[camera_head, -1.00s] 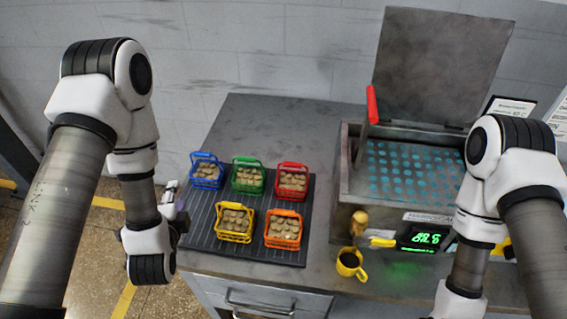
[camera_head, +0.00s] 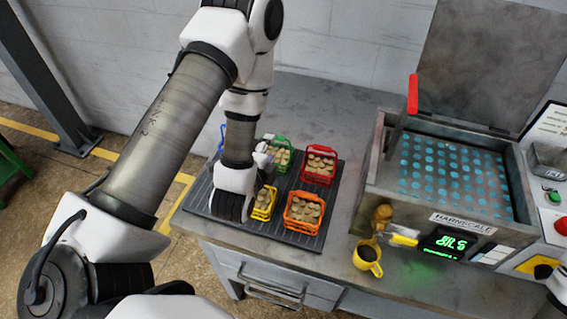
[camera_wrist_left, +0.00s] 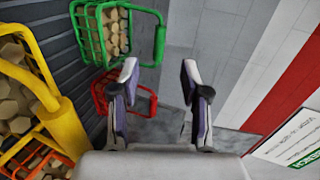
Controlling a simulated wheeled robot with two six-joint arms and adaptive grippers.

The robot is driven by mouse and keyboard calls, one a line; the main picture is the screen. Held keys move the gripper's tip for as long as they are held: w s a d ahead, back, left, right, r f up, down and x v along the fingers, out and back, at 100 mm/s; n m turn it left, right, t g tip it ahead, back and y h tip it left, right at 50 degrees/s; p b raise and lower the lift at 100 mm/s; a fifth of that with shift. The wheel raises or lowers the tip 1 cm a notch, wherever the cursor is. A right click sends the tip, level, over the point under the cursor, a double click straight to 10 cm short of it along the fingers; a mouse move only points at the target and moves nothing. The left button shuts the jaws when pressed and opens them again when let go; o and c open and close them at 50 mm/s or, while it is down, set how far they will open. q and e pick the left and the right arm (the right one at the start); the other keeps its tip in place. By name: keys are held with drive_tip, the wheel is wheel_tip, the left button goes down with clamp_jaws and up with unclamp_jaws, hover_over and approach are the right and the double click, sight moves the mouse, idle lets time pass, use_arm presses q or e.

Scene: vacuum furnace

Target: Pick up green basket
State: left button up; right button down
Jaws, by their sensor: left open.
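The green basket (camera_head: 281,157) stands on the dark ribbed mat (camera_head: 330,205) and holds tan pieces. My left arm partly hides it in the head view. It also shows in the left wrist view (camera_wrist_left: 158,46), at the top left with its green handle toward the fingers. My left gripper (camera_head: 265,152) is close beside the green basket, above the mat. In the left wrist view my left gripper (camera_wrist_left: 159,78) is open, with nothing between its two fingers. My right gripper is out of view.
Red (camera_head: 319,165), orange (camera_head: 303,212) and yellow (camera_head: 264,204) baskets stand close by on the mat. The blue basket (camera_head: 222,135) is mostly hidden behind my left arm. A furnace box (camera_head: 375,190) with a raised lid and a yellow cup (camera_head: 368,258) are to the right.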

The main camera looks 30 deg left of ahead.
sight(276, 150)
use_arm(q)
drive_tip(key=x, duration=0.2)
drive_tip(key=b+x, duration=0.1)
drive_tip(key=x, duration=0.2)
drive_tip(key=shift+r, duration=0.2)
drive_tip(key=x, duration=0.2)
drive_tip(key=shift+w+f+p, duration=0.25)
drive_tip(key=shift+p, duration=0.1)
drive_tip(key=shift+w+a+f, duration=0.2)
drive_tip(key=shift+a+f, duration=0.1)
drive_tip(key=shift+s+d+r, duration=0.15)
drive_tip(key=shift+d, duration=0.05)
clamp_jaws()
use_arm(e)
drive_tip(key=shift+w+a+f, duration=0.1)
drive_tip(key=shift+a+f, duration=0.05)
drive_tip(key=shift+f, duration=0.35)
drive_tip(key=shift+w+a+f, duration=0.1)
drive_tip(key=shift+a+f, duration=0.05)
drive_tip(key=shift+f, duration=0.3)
